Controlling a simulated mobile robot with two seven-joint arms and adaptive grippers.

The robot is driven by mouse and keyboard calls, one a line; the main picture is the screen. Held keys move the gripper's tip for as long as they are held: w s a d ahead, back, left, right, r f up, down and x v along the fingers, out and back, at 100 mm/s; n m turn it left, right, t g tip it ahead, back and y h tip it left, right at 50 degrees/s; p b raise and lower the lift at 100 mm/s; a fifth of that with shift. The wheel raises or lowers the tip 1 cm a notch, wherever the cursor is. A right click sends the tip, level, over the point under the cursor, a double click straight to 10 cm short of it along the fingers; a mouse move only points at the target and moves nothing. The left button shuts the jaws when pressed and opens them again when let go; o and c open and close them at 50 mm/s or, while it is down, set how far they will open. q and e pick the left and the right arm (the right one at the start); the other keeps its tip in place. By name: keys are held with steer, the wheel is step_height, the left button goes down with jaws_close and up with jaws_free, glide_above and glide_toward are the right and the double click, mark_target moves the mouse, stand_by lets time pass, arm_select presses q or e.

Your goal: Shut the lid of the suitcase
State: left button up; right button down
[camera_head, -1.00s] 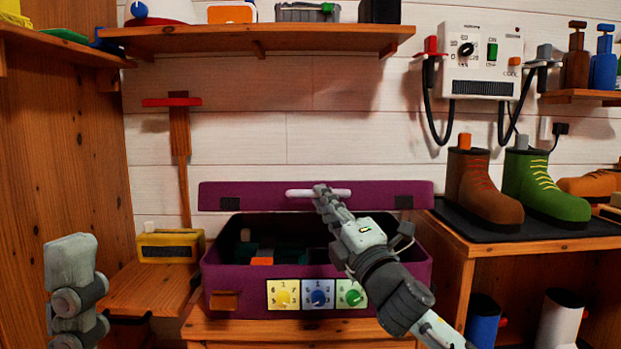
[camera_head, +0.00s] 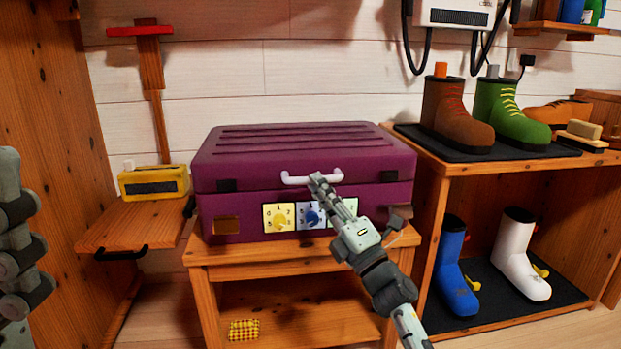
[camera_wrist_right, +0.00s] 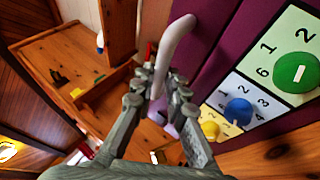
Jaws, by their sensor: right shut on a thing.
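The purple suitcase (camera_head: 290,150) stands on a small wooden stand in the head view. Its ribbed lid lies down over the base, with the front edges meeting along a seam as far as I can see. The white lid handle (camera_head: 293,180) is at the front centre, and it also shows in the right wrist view (camera_wrist_right: 175,42). My right gripper (camera_head: 321,182) is shut on the handle; its fingers (camera_wrist_right: 158,84) show around it in the wrist view. The arm partly covers the number dials on the suitcase front. Only links of my left arm show at the left edge.
A wooden shelf with boots (camera_head: 455,110) stands close at the right, with more boots below. A yellow box (camera_head: 153,182) sits on a low wooden ledge (camera_head: 130,222) at the left. The stand's lower shelf holds a yellow checked item (camera_head: 244,329).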

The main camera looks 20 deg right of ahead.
steer(key=shift+f, duration=1)
steer(key=c, duration=1.5)
jaws_free()
steer(key=shift+f, duration=0.1)
steer(key=shift+c, duration=0.2)
steer(key=s+d, duration=0.3)
steer(key=s, duration=0.9)
steer(key=shift+s+d, duration=0.15)
steer(key=shift+s, duration=0.25)
